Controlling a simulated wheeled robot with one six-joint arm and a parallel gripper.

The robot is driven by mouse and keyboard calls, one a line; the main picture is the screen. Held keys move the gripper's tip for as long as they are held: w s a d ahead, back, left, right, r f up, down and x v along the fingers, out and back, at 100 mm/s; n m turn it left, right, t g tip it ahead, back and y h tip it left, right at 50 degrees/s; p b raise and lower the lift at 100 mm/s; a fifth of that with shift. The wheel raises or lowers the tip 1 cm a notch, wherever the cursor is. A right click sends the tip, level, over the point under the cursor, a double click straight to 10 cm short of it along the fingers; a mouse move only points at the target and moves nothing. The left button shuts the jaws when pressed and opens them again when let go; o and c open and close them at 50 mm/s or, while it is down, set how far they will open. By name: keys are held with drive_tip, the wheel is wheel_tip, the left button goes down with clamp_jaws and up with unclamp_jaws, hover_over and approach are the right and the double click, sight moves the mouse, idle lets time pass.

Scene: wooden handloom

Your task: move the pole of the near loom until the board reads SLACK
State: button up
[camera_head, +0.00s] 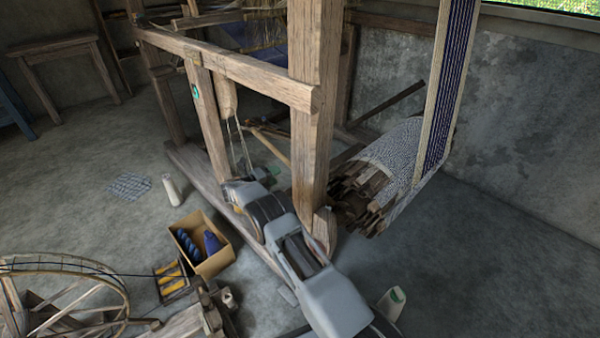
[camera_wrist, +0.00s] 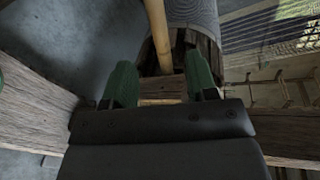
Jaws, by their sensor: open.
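My gripper (camera_wrist: 160,88) is open in the wrist view, with one green finger on each side. A pale bamboo pole (camera_wrist: 157,35) comes down from the top of that view, and its lower end lies in line with the gap between the fingers. I cannot tell whether it touches them. In the head view my arm reaches in among the timbers of the near loom (camera_head: 312,115), and the fingers are hard to make out. A thin pale pole (camera_head: 270,147) slants behind the front post there. I see no readable board; a small green-and-white mark (camera_head: 195,91) sits on a loom post.
A roll of patterned cloth (camera_head: 385,158) over wooden slats is right of the front post. A cardboard box (camera_head: 213,262) with yarn, a white cylinder (camera_head: 171,190) and a spinning wheel (camera_head: 65,290) stand on the left floor.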

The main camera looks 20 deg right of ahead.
drive_tip(key=b+x, duration=0.1)
drive_tip(key=x, duration=0.3)
drive_tip(key=b+x, duration=0.2)
drive_tip(key=x, duration=0.2)
drive_tip(key=f+b+x, duration=0.1)
drive_tip(key=b+x, duration=0.1)
drive_tip(key=x, duration=0.2)
drive_tip(key=shift+s+d, duration=0.15)
drive_tip(key=shift+s, duration=0.2)
drive_tip(key=shift+w+d, duration=0.25)
drive_tip(key=shift+d, duration=0.45)
drive_tip(key=shift+c, duration=0.2)
clamp_jaws()
